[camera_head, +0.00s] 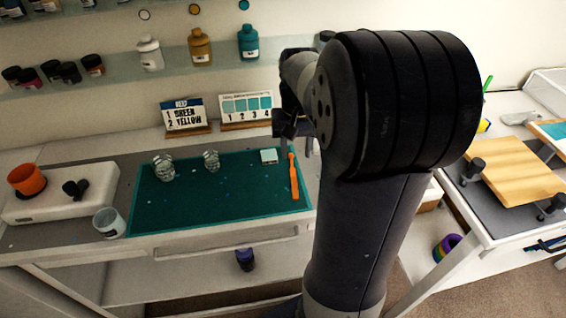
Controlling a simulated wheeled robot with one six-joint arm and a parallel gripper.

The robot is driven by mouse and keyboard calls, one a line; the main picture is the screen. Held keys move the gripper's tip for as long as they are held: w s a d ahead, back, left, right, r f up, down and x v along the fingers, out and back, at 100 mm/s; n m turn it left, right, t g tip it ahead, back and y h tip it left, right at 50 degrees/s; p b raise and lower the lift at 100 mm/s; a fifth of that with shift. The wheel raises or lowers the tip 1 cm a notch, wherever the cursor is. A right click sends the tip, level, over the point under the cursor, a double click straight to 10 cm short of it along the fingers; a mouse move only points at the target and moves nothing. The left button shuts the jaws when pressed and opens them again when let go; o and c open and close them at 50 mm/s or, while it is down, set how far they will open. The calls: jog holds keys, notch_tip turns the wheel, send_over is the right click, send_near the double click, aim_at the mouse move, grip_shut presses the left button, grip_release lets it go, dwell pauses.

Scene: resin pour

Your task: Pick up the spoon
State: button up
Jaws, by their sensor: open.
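An orange spoon-like tool (294,177) lies on the right edge of the dark green mat (235,212), its long side running away from me. No other spoon is clear in this view. My gripper (289,128) is above and behind the far right part of the mat, near the tool's far end and apart from it. Its fingers are small, dark and partly hidden by my own arm. It appears empty.
Two clear cups (163,168) and a small pale block (269,156) are on the mat. A white scale-like box (62,194) with an orange cup (27,179) stands left. Number cards (246,108) stand behind. Bottles (200,46) line a shelf. A wooden board (515,170) lies right.

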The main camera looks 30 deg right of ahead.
aim_at(294, 182)
notch_tip(294, 182, down, 4)
jog(key=shift+s, duration=0.15)
jog(key=shift+w+f, duration=0.15)
jog(key=shift+f, duration=1.45)
jog(key=shift+w+f, duration=0.15)
jog(key=shift+f, duration=1.4)
jog(key=shift+f, duration=0.15)
jog(key=shift+c, duration=0.4)
grip_shut()
